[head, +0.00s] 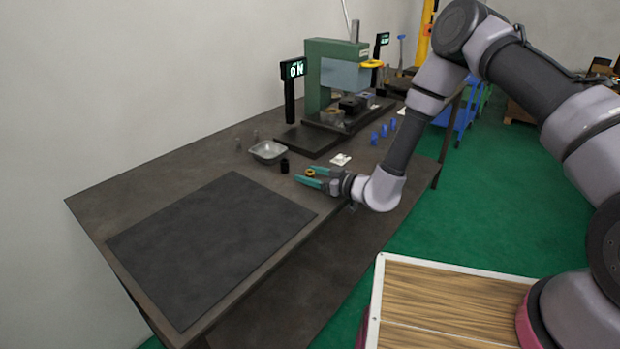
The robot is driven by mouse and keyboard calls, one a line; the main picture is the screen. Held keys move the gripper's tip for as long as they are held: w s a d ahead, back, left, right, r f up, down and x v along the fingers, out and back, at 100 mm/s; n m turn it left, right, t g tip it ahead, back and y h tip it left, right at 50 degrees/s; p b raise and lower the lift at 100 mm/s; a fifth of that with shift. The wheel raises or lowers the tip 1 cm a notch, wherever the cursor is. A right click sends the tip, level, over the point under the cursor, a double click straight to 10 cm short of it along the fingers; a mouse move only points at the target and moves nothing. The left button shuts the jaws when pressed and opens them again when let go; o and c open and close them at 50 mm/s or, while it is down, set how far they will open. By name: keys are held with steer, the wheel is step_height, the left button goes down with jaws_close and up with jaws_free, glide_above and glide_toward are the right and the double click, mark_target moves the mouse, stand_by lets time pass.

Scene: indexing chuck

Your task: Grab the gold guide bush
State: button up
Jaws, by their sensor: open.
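The gold guide bush (310,172) is a small ring-shaped piece near the right edge of the dark table. My gripper (305,175) reaches in from the right, low over the table, with its two green fingers apart. The bush shows between the fingers, close to the far one. I cannot tell whether either finger touches it or whether it rests on the table.
A small black cylinder (284,166) and a metal tray (268,151) stand left of the gripper. A white piece (341,159) lies behind it. A green press (319,78) and blue pieces (384,131) are farther back. A dark mat (212,245) covers the bare near area.

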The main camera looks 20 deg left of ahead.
jaws_close()
